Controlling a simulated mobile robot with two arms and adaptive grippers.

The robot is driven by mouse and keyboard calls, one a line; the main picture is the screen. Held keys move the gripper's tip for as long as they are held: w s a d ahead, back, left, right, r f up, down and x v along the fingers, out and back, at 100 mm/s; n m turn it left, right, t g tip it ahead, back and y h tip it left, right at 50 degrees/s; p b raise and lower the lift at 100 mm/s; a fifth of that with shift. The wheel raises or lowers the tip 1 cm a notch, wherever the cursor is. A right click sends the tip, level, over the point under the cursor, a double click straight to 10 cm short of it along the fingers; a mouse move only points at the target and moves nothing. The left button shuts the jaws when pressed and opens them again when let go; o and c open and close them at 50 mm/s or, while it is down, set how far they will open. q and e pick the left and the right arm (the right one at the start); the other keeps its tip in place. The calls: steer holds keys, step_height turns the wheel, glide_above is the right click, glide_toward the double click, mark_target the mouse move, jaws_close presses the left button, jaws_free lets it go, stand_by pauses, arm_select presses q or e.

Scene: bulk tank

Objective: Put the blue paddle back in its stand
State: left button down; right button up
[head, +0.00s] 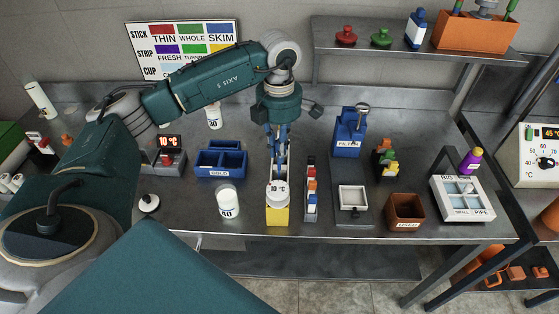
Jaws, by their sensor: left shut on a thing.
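My left gripper (278,168) points straight down over the middle of the workbench. It is shut on what looks like a white container marked 10 (278,189), just above or against a yellow block (278,215). Blue shows between the fingers, but I cannot tell whether it is finger or paddle. I cannot pick out a blue paddle for certain. A narrow rack (312,203) with coloured pieces, blue among them, stands just right of the yellow block. A blue holder marked FILTER (347,142) stands further back. My right gripper is not in view.
A blue tray (220,172) and a white container marked 40 (228,203) stand left of the gripper. A white square tray (352,198), brown box (405,212) and white compartment box (462,200) stand right. A shelf (400,52) is behind. Bare bench lies between.

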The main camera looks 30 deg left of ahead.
mark_target(279, 169)
arm_select(q)
steer(key=shift+f, duration=0.75)
step_height(279, 169, down, 4)
steer(key=shift+r+p, duration=0.25)
steer(key=shift+p, duration=0.45)
steer(key=shift+f, duration=0.3)
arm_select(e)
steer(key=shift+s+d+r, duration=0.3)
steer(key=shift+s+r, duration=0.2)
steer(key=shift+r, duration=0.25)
arm_select(q)
steer(key=shift+f, duration=0.1)
steer(key=shift+f, duration=0.1)
steer(key=c, duration=1.7)
jaws_free()
steer(key=shift+c, duration=0.2)
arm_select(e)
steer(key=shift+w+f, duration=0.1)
